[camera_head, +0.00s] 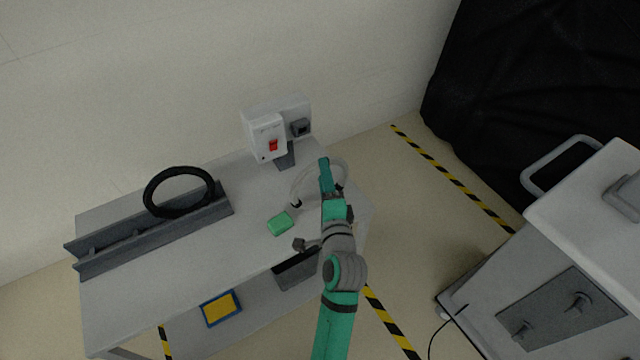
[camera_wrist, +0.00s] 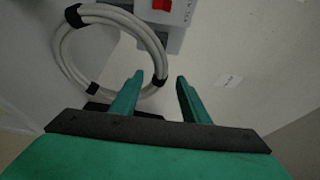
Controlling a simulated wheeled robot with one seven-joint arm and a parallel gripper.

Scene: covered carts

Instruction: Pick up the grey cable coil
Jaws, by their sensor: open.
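The grey cable coil (camera_head: 301,181) is a light ring with dark ties, at the right end of the table, partly hidden behind my arm. In the wrist view the coil (camera_wrist: 66,52) fills the upper left, and its right side with a black tie lies close to the left fingertip. In the head view my gripper (camera_head: 326,165) is over the right part of the coil. I cannot tell whether a finger touches it.
A white box with a red switch (camera_head: 267,140) stands behind the coil. A black coil (camera_head: 150,193) rests on a grey rail (camera_head: 110,247) at left. A green block (camera_head: 280,223) lies on the table (camera_head: 180,280). A white cart (camera_head: 590,230) stands at right.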

